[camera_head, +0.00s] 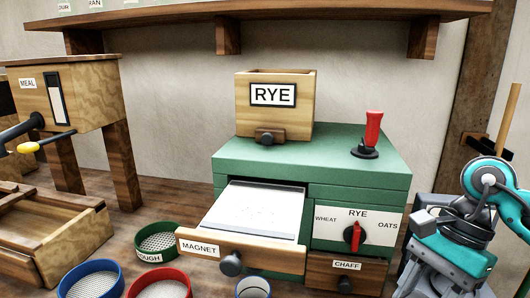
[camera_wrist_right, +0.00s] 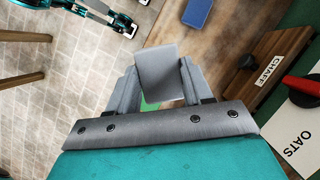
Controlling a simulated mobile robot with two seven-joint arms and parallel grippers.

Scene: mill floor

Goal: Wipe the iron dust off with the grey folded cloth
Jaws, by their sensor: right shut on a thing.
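The grey folded cloth (camera_wrist_right: 160,72) is held between the two fingers of my right gripper (camera_wrist_right: 160,85) in the wrist view. In the head view this gripper (camera_head: 424,224) is at the right, beside the green mill, and the cloth's pale end shows there. The MAGNET drawer (camera_head: 212,248) is pulled out. Its pale plate (camera_head: 258,208) lies to the left of the gripper, apart from it. A few faint dark specks on the plate look like iron dust. A teal arm part at the wrist view's top left may be my left arm; its jaws are unclear.
The green mill (camera_head: 290,158) carries a RYE box (camera_head: 275,105) and a red-handled lever (camera_head: 373,130). The selector knob (camera_head: 353,236) and CHAFF drawer (camera_head: 335,266) face forward. Green (camera_head: 156,245), blue (camera_head: 92,282) and red (camera_head: 160,284) sieves stand left of the drawer. A shelf hangs above.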

